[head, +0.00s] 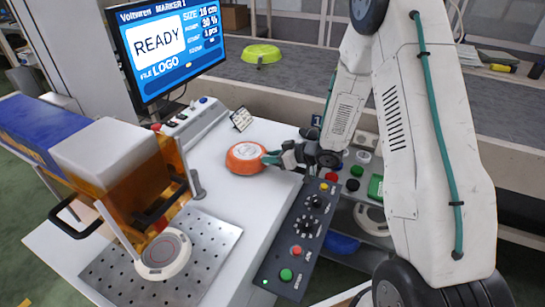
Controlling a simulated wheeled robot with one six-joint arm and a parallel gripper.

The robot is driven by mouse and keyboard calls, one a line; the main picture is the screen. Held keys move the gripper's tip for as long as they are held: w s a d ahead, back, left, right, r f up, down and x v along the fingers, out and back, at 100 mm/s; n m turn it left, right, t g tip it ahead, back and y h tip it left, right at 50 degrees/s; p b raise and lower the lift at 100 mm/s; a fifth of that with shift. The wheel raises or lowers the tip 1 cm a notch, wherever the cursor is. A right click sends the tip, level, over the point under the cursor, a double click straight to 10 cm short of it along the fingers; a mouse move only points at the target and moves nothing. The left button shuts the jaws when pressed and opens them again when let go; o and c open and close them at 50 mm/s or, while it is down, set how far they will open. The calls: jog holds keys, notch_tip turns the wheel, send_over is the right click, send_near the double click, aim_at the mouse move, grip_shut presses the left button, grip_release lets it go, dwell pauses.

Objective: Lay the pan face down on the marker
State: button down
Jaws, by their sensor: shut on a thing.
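The orange pan (236,164) is in the head view, over the white worktop near its back right edge. A pale disc with faint marks shows on its upward side; it looks like the base, though I cannot be sure. My gripper (279,158) is shut on the pan's teal handle, to the right of the pan. I cannot tell whether the pan touches the worktop. The marker has an amber-and-white head (108,152) at the left and a round pale stage (163,255) with a grey-red top on a perforated plate. The stage is empty. Its screen (170,45) reads READY.
A control panel (297,240) with buttons and knobs lies along the worktop's right edge. A small sign (241,119) stands behind the pan. A post (197,184) rises between pan and stage. A lime green pan (261,52) lies on the grey conveyor (300,85) behind.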

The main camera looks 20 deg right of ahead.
jog(key=shift+f, duration=0.2)
jog(key=c, duration=1.1)
grip_release()
